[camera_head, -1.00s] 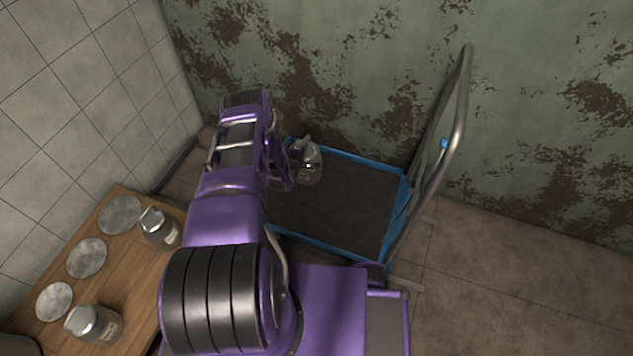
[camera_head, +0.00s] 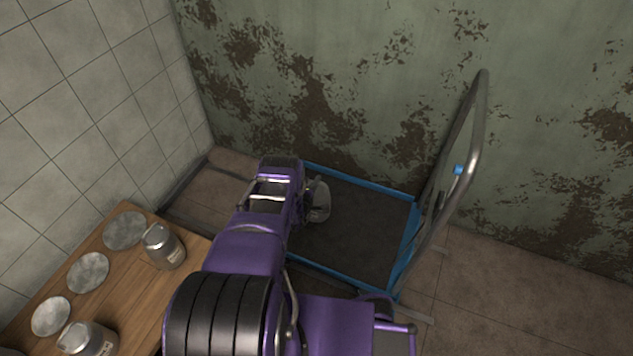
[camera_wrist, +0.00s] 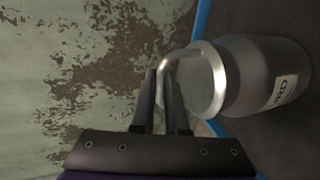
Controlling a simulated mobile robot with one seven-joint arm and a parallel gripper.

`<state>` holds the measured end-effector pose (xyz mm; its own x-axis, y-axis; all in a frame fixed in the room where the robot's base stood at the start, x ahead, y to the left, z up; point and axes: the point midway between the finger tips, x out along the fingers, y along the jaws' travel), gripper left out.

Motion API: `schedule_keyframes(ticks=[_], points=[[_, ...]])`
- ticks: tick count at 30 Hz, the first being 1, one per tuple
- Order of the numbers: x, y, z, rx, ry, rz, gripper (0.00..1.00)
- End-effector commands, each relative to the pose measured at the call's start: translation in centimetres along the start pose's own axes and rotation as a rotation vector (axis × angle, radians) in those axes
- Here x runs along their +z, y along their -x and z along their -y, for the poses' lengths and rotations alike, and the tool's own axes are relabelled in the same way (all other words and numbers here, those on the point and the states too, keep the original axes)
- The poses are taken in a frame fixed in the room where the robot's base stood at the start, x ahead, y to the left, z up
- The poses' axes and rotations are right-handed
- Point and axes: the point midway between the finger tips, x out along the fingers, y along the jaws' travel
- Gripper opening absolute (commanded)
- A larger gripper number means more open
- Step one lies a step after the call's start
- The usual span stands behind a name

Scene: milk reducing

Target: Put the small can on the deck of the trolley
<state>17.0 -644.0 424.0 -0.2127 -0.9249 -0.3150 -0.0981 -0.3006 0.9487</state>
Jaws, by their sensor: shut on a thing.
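The small can (camera_head: 319,202) is a grey metal milk can with a loop handle. It is over the left far part of the dark deck (camera_head: 355,235) of the blue-rimmed trolley, partly hidden by my arm. In the wrist view the can (camera_wrist: 262,75) lies sideways in the picture, with a pale label. My gripper (camera_wrist: 169,75) is shut on its handle. The deck's blue edge (camera_wrist: 202,18) passes behind the can. I cannot tell whether the can's base touches the deck.
A wooden table (camera_head: 150,295) at lower left holds two more grey cans (camera_head: 163,247) (camera_head: 88,339) and several grey round discs (camera_head: 88,272). The trolley's tall metal handle (camera_head: 470,150) rises on its right. A peeling green wall (camera_head: 330,80) stands behind, a tiled wall (camera_head: 80,100) on the left.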

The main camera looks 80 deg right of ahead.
Motion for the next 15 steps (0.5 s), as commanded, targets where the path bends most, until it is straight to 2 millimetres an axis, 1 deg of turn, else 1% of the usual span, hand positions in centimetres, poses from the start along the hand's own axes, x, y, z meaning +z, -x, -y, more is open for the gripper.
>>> schedule_keyframes(ticks=[1,6,7,11,12,15], points=[[-0.08,-0.14,-0.50,0.009,-0.001,-0.001,0.00],[-0.07,-0.19,-0.27,0.009,0.000,-0.001,0.00],[0.01,-0.06,0.15,0.000,0.000,0.000,0.15],[0.01,-0.06,0.14,0.000,0.000,0.000,0.39],[0.02,-0.06,0.14,0.000,0.000,0.000,0.42],[0.02,-0.06,0.14,0.000,0.000,0.000,0.42]])
